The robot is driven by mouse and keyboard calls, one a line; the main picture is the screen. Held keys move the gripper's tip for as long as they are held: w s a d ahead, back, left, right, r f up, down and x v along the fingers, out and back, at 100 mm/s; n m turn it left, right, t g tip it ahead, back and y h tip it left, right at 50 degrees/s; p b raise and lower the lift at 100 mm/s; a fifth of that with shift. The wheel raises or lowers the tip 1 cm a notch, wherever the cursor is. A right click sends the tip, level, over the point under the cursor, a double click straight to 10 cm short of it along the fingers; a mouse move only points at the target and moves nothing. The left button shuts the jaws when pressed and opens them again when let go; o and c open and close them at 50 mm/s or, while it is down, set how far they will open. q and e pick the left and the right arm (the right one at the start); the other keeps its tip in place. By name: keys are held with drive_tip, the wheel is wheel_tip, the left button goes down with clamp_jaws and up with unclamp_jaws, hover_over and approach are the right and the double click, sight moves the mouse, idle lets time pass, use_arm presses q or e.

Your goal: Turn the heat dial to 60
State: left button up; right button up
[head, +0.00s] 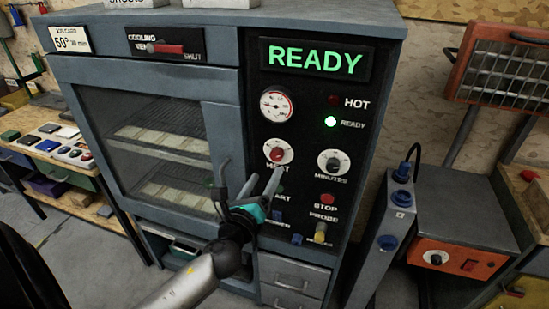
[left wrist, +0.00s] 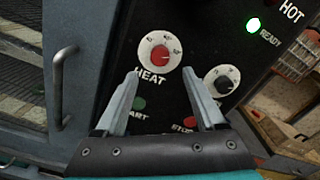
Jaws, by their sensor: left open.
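The heat dial is a white disc with a red knob (head: 278,153) on the black control panel of a grey oven (head: 225,80). In the left wrist view the heat dial (left wrist: 159,53) stands just beyond and between my fingertips. The number its pointer is at is too small to tell. My left gripper (head: 262,183) is open and empty, just below and in front of the dial, and looks apart from it. It also shows at the bottom of the left wrist view (left wrist: 165,85). My right gripper is not in view.
A minutes dial (head: 333,162) sits right of the heat dial. Below are a red stop button (head: 327,198) and a yellow probe plug (head: 320,232). The display (head: 316,60) reads READY, and the green lamp (head: 330,121) is lit. The oven door handle (head: 222,182) stands left of my gripper.

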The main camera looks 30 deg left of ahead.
sight(276, 158)
use_arm(q)
drive_tip(key=shift+x, duration=3.95)
drive_tip(key=shift+c, duration=0.4)
clamp_jaws()
